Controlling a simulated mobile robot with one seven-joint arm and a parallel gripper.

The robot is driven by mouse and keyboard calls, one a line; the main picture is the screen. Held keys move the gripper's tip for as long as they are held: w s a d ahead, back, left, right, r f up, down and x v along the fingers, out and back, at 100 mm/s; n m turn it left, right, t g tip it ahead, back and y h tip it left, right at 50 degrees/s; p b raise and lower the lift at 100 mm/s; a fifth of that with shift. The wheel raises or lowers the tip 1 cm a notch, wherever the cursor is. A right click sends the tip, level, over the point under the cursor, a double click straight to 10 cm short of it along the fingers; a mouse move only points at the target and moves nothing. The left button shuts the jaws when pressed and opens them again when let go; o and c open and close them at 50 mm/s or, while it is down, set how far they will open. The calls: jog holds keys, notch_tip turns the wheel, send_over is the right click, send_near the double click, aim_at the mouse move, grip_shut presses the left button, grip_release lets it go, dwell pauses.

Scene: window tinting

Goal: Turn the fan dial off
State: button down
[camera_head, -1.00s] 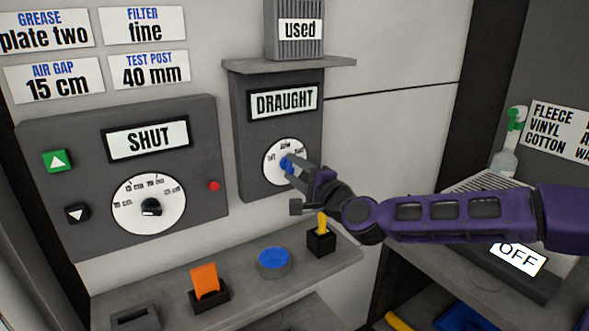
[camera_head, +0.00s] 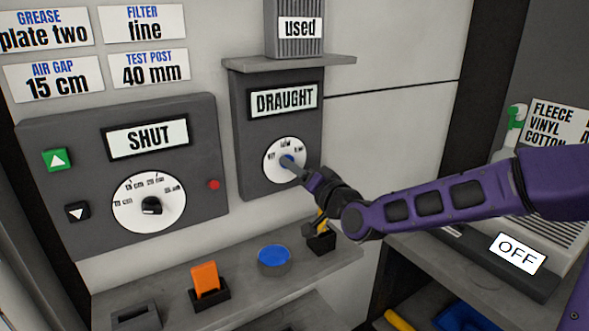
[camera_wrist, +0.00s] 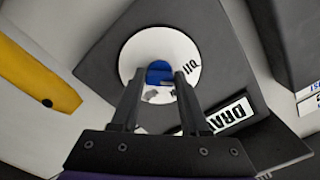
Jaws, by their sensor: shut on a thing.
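The fan dial is a white round face (camera_head: 272,163) with a blue knob (camera_head: 287,159) on the grey panel marked DRAUGHT. My gripper (camera_head: 292,164) reaches it from the lower right and covers part of the face. In the wrist view the two fingers (camera_wrist: 156,84) stand on either side of the blue knob (camera_wrist: 158,70), shut on it. The white face (camera_wrist: 138,47) shows around them. Its small lettering is partly hidden and too small to read surely, so I cannot tell the setting.
To the left is a grey panel marked SHUT (camera_head: 150,138) with its own dial (camera_head: 135,215) and buttons. Below, a shelf holds an orange piece (camera_head: 206,279), a blue button (camera_head: 273,255) and a yellow-handled item (camera_head: 319,225) close under my wrist. A box marked "used" (camera_head: 299,40) sits above.

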jog(key=shift+r+n, duration=0.1)
jog(key=shift+n, duration=1.4)
jog(key=shift+w, duration=0.1)
jog(key=shift+c, duration=2)
grip_release()
